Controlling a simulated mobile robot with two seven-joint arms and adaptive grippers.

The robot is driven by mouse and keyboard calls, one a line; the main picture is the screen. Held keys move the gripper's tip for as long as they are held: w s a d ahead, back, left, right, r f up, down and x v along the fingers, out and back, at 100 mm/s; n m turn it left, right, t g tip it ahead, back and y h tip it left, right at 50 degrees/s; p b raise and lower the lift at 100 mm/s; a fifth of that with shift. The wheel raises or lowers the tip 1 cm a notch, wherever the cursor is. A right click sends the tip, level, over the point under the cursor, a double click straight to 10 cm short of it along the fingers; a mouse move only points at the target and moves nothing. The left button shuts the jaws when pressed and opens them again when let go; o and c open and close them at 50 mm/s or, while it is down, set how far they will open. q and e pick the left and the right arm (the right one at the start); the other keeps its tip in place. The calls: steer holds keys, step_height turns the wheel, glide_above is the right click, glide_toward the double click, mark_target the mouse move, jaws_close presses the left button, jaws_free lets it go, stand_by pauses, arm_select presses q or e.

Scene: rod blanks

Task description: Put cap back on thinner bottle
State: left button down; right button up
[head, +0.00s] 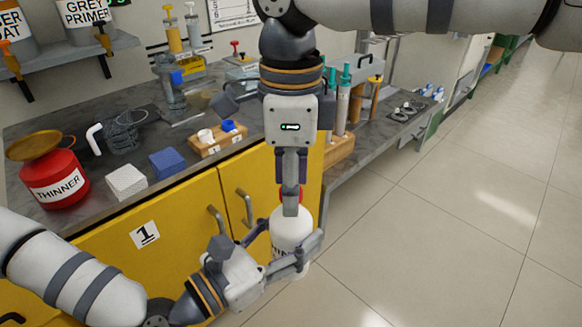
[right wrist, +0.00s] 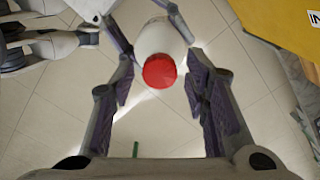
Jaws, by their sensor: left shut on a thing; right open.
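The thinner bottle (head: 290,228) is white, held upright in front of the yellow cabinet; its label is mostly hidden. My left gripper (head: 290,254) is shut around its body. A red cap (right wrist: 160,71) sits on the bottle's top in the right wrist view; whether it is screwed tight cannot be told. In the head view the cap is mostly hidden behind the fingers of my right gripper (head: 290,210), which points down from above. In the right wrist view the right fingers (right wrist: 167,100) are open either side of the cap, apart from it.
A red THINNER can (head: 55,185) with a brass lid stands on the grey bench (head: 95,213) at left. A wooden block (head: 208,147) and blue and white blocks are near the bench edge. The yellow cabinet (head: 190,240) is close behind the bottle. Floor at right is clear.

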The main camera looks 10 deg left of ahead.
jaws_close()
steer(key=shift+o, duration=0.8)
jaws_free()
steer(key=shift+r, duration=0.1)
step_height(320, 180, up, 12)
